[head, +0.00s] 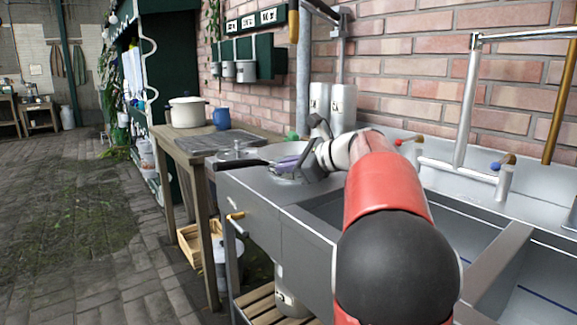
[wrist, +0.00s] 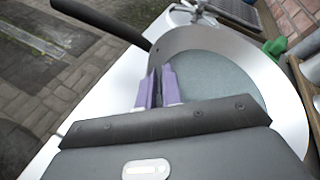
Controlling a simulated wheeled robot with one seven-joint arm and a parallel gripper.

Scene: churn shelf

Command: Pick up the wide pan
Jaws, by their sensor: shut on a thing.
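The wide pan (wrist: 218,76) has a broad pale metal rim, a grey-blue inside and a long black handle (wrist: 100,20) pointing to the upper left in the wrist view. In the head view the pan (head: 268,152) sits at the left end of the steel sink unit, partly hidden by my gripper (head: 290,162). My gripper's purple fingers (wrist: 159,85) are shut on the near rim of the pan, beside the handle. I cannot tell whether the pan is lifted off the surface.
A lidded metal pot (head: 237,153) stands just beyond the pan. A green object (head: 291,136) is close behind it. A cream pot (head: 187,112) and blue mug (head: 222,118) stand on the wooden table (head: 180,140). Tall metal canisters (head: 343,105) stand by the brick wall.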

